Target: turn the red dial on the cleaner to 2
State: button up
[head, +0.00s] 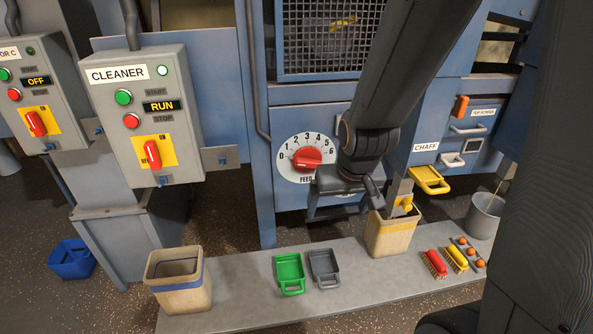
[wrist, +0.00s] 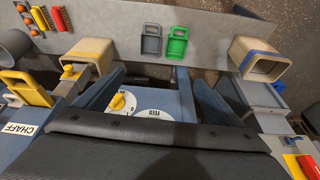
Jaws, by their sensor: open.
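The red dial (head: 307,159) sits on a white FEED disc (head: 286,168) marked 0 to 6, on the blue machine panel. Its pointer mark appears to face left, near 0. My gripper (head: 336,202) is open and empty, low and to the right of the dial, apart from it. In the wrist view its two dark fingers (wrist: 152,78) stand wide apart, with part of the FEED disc (wrist: 153,113) below them. The red knob is hidden there by my gripper's dark body. A second white disc with a yellow part (wrist: 118,101) shows beside it.
The CLEANER box (head: 150,110) with a lit RUN display stands left. A beige bin (head: 180,285) and another (head: 393,236) stand on the low grey ledge (head: 245,270). Green (head: 289,270) and grey (head: 324,267) scoops lie between. Brushes (head: 433,263) and a yellow CHAFF handle (head: 430,180) are right.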

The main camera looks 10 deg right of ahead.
jog(key=w+f+t+b, duration=0.3)
jog(key=w+f+t, duration=0.25)
jog(key=w, duration=0.65)
jog(key=m+t+b, duration=0.2)
jog(key=t+b, duration=0.3)
jog(key=t, duration=0.4)
send_near(309, 166)
jog(key=w, duration=0.3)
jog(key=shift+g, duration=0.25)
jog(key=w, duration=0.5)
jog(key=w+p, duration=0.1)
jog(key=w, duration=0.1)
jog(key=shift+w+r, duration=0.2)
jog(key=shift+r, duration=0.05)
jog(key=c, duration=0.8)
